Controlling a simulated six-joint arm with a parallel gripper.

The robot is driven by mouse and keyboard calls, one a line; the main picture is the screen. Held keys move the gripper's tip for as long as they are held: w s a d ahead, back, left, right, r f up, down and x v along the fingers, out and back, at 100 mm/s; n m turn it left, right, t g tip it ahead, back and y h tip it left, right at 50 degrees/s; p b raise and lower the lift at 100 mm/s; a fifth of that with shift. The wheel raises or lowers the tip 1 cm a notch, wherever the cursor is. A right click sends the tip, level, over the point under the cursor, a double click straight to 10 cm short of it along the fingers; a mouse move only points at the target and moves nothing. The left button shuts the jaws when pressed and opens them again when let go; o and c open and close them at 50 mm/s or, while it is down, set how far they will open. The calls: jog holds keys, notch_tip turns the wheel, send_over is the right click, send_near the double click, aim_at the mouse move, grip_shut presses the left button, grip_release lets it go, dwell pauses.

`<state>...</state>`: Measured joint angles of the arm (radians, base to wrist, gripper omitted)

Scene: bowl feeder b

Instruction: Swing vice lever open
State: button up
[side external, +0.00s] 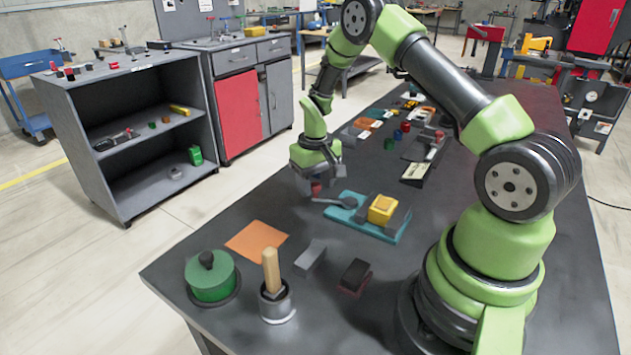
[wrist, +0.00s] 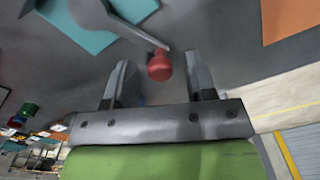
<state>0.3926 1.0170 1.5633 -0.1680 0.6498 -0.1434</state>
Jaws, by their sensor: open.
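In the wrist view the lever (wrist: 135,32) runs from upper left to the red knob (wrist: 159,66). My gripper (side external: 316,184) is low over the bench at the knob. In the wrist view my gripper (wrist: 160,78) is open, with one finger on each side of the knob and visible gaps to both. The yellow block is hidden there.
An orange sheet (side external: 257,240), a green lidded pot (side external: 210,278), a holder with a wooden handle (side external: 277,303), a grey block (side external: 311,255) and a dark block (side external: 355,275) occupy the near bench. Several small items lie beyond the vice. The bench's left edge is close to my gripper.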

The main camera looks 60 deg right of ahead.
grip_shut()
jog(key=shift+a, duration=0.1)
jog(key=a+n, duration=0.1)
jog(key=s+a+n, duration=0.1)
jog(key=n, duration=0.1)
jog(key=shift+s+n, duration=0.1)
jog(key=shift+n, duration=0.2)
jog(key=s+n, duration=0.1)
jog(key=a+n, duration=0.1)
jog(key=n, duration=0.1)
jog(key=shift+s+a+n, duration=0.2)
jog(key=shift+s+n, duration=0.1)
jog(key=shift+s, duration=0.1)
jog(key=s+n, duration=0.1)
jog(key=s+a+n, duration=0.1)
jog(key=n, duration=0.1)
jog(key=shift+s+a+n, duration=0.1)
jog(key=shift+s+n, duration=0.45)
jog(key=shift+n, duration=0.35)
jog(key=shift+s+n, duration=0.5)
jog(key=shift+n, duration=0.4)
grip_release()
